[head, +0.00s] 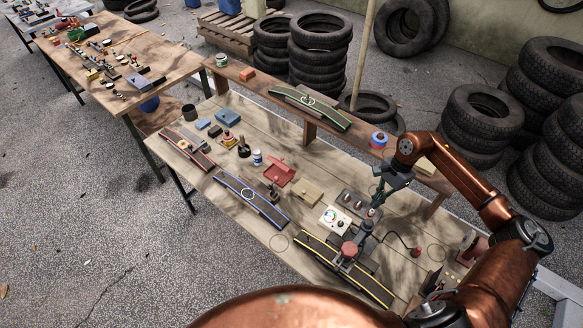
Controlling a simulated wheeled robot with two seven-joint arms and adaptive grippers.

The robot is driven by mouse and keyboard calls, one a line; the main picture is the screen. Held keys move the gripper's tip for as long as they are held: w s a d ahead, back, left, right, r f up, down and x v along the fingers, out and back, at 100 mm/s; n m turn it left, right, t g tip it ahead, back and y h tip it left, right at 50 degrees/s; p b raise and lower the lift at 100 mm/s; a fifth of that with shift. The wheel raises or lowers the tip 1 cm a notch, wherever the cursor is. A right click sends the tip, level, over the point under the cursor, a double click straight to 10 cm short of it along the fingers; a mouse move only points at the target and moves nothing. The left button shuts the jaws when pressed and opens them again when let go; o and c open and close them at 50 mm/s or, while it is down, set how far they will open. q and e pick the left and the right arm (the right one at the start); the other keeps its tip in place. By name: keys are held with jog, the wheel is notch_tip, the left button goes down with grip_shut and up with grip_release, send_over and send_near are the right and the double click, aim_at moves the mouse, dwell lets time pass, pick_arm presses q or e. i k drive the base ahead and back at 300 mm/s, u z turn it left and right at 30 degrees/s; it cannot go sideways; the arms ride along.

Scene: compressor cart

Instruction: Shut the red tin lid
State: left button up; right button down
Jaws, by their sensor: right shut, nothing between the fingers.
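The red tin (280,174) sits on the wooden workbench left of my right gripper. Its lid (275,163) seems to stand raised at the tin's far left side, so the tin looks open; it is small at this distance. My right gripper (373,208) hangs fingers down over the right half of the bench, near a grey plate with round knobs. It is shut and empty, well apart from the tin. My left gripper is not in view.
A wooden block (307,192) lies right of the tin, with a white-capped bottle (257,157) on its left. A blue-edged ramp (250,200) lies in front. A white gauge box (335,219) and a yellow-edged ramp (345,268) are nearer. A raised shelf (310,132) runs behind.

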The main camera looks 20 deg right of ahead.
aim_at(279, 163)
jog(key=z, duration=0.05)
jog(key=i, duration=1.1)
jog(key=u, duration=0.65)
